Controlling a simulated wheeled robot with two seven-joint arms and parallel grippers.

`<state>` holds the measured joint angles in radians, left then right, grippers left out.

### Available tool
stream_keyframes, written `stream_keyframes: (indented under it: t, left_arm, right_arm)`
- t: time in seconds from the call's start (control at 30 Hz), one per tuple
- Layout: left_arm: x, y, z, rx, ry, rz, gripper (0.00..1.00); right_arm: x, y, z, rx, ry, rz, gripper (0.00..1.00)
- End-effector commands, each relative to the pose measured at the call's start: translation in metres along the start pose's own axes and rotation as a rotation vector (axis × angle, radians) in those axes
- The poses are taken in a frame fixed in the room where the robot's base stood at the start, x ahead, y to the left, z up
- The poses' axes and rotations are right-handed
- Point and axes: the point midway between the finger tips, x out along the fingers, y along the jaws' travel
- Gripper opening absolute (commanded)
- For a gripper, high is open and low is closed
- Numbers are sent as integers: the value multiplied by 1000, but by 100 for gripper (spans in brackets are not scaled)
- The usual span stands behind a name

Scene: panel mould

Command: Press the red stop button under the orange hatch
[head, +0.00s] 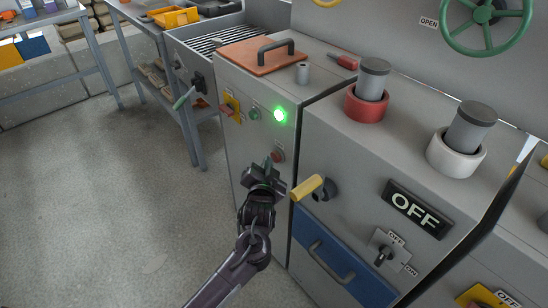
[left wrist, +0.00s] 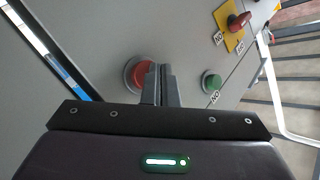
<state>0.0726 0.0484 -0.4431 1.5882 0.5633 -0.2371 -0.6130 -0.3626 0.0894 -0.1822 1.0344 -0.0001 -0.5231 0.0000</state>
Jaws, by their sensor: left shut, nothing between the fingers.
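The orange hatch (head: 258,57) with a dark handle lies closed on top of the grey cabinet. The red stop button (head: 278,155) is on the cabinet's front, below the hatch and a lit green lamp (head: 280,114). My left gripper (head: 269,163) is shut and empty, its tips right at the button. In the left wrist view the fingers (left wrist: 161,72) cover the right edge of the red button (left wrist: 138,75). I cannot tell whether they touch it. My right gripper is not in view.
A green button (head: 253,114) and a red switch on a yellow plate (head: 231,104) sit left of the lamp. A yellow-handled lever (head: 307,188) juts out close to the right of my left gripper. The floor (head: 110,200) at left is clear.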

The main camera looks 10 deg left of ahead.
Motion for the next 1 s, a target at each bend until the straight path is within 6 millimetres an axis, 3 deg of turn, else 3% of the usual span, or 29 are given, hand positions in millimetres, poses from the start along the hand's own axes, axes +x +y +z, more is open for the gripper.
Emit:
stream_keyframes:
  t: [1.0]
  left_arm:
    - [7, 5, -6, 0, 2, 0, 0]
  right_arm:
    - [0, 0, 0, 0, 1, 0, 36]
